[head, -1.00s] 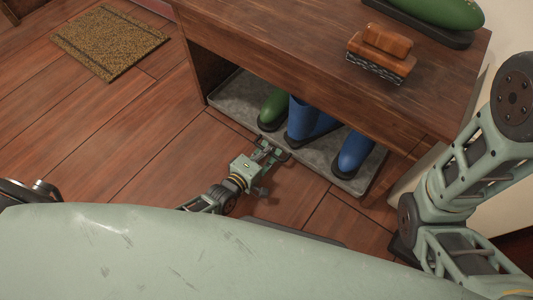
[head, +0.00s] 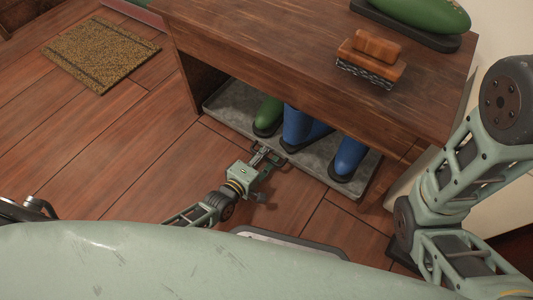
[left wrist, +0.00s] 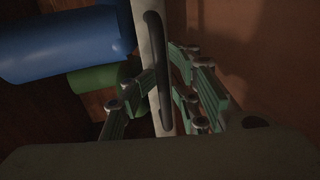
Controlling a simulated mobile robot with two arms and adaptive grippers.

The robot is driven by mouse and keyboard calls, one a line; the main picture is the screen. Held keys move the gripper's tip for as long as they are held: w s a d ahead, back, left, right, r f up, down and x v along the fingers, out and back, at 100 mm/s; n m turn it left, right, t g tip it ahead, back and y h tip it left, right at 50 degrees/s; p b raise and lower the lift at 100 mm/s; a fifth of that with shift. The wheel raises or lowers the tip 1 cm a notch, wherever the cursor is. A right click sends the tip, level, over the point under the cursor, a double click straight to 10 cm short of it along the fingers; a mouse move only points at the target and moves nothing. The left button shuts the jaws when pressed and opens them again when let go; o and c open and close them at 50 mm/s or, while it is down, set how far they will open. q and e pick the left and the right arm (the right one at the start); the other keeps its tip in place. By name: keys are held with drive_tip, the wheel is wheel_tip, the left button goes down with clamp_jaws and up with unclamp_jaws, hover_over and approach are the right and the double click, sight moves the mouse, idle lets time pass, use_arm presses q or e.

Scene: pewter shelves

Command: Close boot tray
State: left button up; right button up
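The grey boot tray (head: 318,172) sits low under the wooden bench, its front edge showing at the bench front. It holds a green boot (head: 268,112) and blue boots (head: 348,158). My left gripper (head: 265,158) is at the tray's front edge.
The wooden bench (head: 290,60) stands over the tray, with a brush (head: 372,58) and a green object on a dark base (head: 415,18) on top. A brown mat (head: 100,53) lies at the upper left. Wooden floor (head: 130,140) is clear left of the gripper.

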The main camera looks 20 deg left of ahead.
use_arm(q)
drive_tip(key=shift+s, duration=0.1)
drive_tip(key=shift+s+a, duration=0.15)
drive_tip(key=shift+s, duration=0.15)
drive_tip(key=v, duration=1.1)
drive_tip(key=shift+s+r, duration=0.1)
